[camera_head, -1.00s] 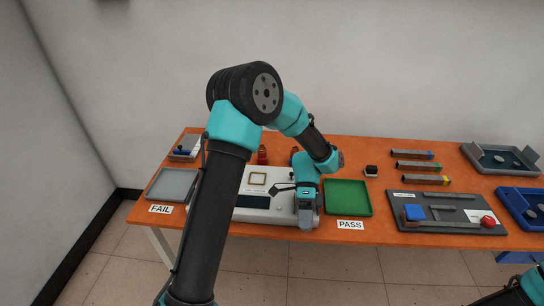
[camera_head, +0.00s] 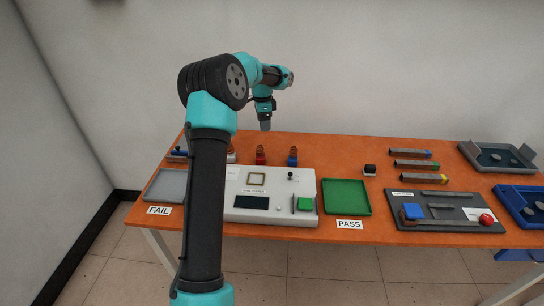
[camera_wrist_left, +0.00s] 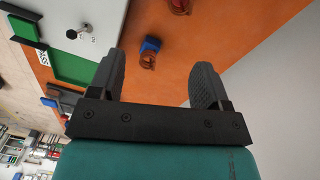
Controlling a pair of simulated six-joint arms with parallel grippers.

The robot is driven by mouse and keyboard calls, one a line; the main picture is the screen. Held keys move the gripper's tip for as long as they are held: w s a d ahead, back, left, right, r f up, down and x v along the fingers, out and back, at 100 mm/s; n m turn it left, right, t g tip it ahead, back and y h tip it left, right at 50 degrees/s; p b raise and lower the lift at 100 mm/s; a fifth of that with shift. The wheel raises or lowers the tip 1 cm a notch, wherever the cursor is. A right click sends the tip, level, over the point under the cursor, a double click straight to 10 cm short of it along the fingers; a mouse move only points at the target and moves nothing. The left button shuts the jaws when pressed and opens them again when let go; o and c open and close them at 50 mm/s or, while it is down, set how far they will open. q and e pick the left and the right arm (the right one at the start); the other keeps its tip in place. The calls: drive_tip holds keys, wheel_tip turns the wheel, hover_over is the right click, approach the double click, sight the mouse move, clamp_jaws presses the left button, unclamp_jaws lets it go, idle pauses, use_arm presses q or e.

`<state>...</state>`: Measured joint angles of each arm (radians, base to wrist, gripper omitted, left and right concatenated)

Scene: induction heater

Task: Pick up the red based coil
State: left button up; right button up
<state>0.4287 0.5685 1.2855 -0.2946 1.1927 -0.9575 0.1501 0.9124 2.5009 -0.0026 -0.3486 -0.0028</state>
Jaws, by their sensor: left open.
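The red based coil (camera_head: 261,155) stands upright at the back of the orange table, behind the white machine. A blue based coil (camera_head: 293,156) stands to its right and a pale based coil (camera_head: 231,154) to its left. My left gripper (camera_head: 265,124) hangs above and behind the red based coil, apart from it. In the left wrist view the gripper (camera_wrist_left: 160,68) is open and empty. There the blue based coil (camera_wrist_left: 150,46) shows between the fingers, and the red based coil (camera_wrist_left: 179,6) is cut by the top edge. My right gripper is out of view.
The white machine (camera_head: 240,210) has a dark screen and a green block (camera_head: 304,204). A grey FAIL tray (camera_head: 172,184) is left of it and a green PASS tray (camera_head: 346,198) right. A grey board (camera_head: 445,212) and several bars lie further right. The wall rises behind.

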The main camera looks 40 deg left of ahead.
sight(260, 147)
use_arm(q)
drive_tip(key=a, duration=0.1)
drive_tip(key=r, duration=0.1)
drive_tip(key=a+n, duration=0.1)
drive_tip(key=shift+s+a+r+y, duration=0.15)
drive_tip(key=shift+s+a+y, duration=0.1)
drive_tip(key=shift+a+y, duration=0.1)
wheel_tip(260, 147, down, 11)
drive_tip(key=shift+f, duration=0.65)
drive_tip(key=shift+f, duration=0.1)
drive_tip(key=shift+w+f, duration=0.2)
drive_tip(key=shift+f, duration=2.3)
drive_tip(key=shift+c, duration=0.4)
